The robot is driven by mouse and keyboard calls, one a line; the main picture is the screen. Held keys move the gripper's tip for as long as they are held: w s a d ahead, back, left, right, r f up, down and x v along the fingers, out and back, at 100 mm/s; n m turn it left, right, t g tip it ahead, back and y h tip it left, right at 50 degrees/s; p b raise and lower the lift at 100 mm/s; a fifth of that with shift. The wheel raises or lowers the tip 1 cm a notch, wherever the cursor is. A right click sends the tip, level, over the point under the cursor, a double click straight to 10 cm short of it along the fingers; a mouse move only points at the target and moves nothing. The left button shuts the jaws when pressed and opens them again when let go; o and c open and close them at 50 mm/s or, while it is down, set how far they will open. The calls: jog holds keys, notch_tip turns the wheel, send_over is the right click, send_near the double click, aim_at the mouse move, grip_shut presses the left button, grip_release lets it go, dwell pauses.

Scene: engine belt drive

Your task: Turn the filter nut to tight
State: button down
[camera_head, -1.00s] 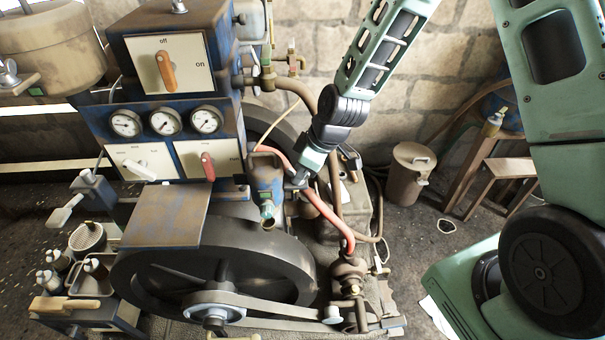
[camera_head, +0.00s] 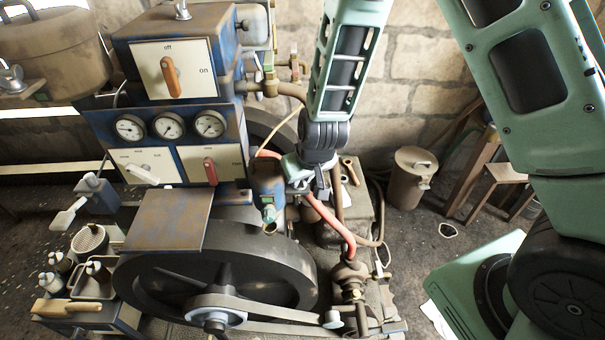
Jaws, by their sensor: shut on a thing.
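My gripper (camera_head: 304,190) reaches down from above, just right of the filter body and beside the red hose. Its jaws are shut on the filter nut. The nut itself is hidden by the fingers and wrist, so I cannot see its angle.
The red hose (camera_head: 334,227) runs close below my gripper, with brown pipes beside it. The large black flywheel (camera_head: 165,290) and its belt are in front. The gauge panel (camera_head: 170,126) stands to the left. A lidded can (camera_head: 408,180) stands on the floor behind right.

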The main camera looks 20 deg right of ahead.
jog(key=shift+m, duration=0.3)
jog(key=c, duration=1.3)
grip_release()
jog(key=shift+p+v, duration=6.65)
jog(key=shift+v, duration=2.05)
jog(key=shift+s+a, duration=0.1)
